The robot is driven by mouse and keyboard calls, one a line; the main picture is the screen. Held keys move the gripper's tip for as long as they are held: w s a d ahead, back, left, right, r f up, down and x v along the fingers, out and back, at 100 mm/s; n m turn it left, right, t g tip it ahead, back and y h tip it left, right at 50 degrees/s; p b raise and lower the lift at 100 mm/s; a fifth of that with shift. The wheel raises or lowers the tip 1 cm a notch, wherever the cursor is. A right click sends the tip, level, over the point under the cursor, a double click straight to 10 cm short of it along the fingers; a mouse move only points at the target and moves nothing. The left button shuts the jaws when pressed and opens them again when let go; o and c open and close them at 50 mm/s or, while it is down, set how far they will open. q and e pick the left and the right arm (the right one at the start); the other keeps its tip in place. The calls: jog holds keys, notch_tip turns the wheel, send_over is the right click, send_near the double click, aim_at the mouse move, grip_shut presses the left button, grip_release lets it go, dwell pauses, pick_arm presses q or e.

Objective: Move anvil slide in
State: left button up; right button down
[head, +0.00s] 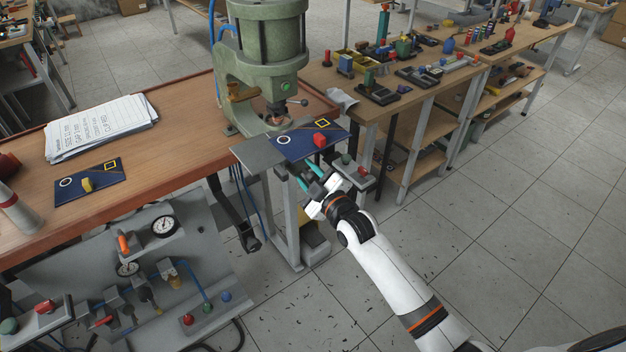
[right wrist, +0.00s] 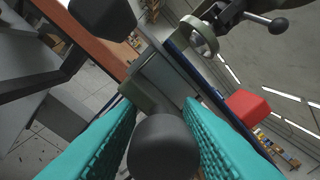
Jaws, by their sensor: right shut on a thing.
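The green press (head: 265,60) stands at the right end of the wooden bench. A flat grey plate (head: 258,152), which looks like the anvil slide, sticks out at the press's front, left of a dark blue board (head: 312,138) with a red block. My right gripper (head: 308,180) is low in front of the plate and board. In the right wrist view, its teal fingers are shut around a black round knob (right wrist: 163,145), which seems to be the slide's handle. Grey metal (right wrist: 165,78) shows beyond the knob. My left gripper is not in view.
A second blue board (head: 100,185) with a yellow block and a stack of papers (head: 100,125) lie on the bench (head: 180,165). A gauge and valve panel (head: 190,270) is below. A parts-laden table (head: 350,98) stands behind right. The floor right is open.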

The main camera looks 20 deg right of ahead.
jog(key=shift+x, duration=1.1)
jog(key=shift+s+r, duration=0.1)
jog(key=shift+r, duration=0.2)
jog(key=c, duration=1.3)
grip_release()
jog(key=shift+o, duration=0.6)
jog(key=shift+a+f, duration=0.1)
jog(key=shift+f, duration=0.1)
jog(key=b+v, duration=0.1)
jog(key=v, duration=1)
jog(key=shift+s, duration=0.3)
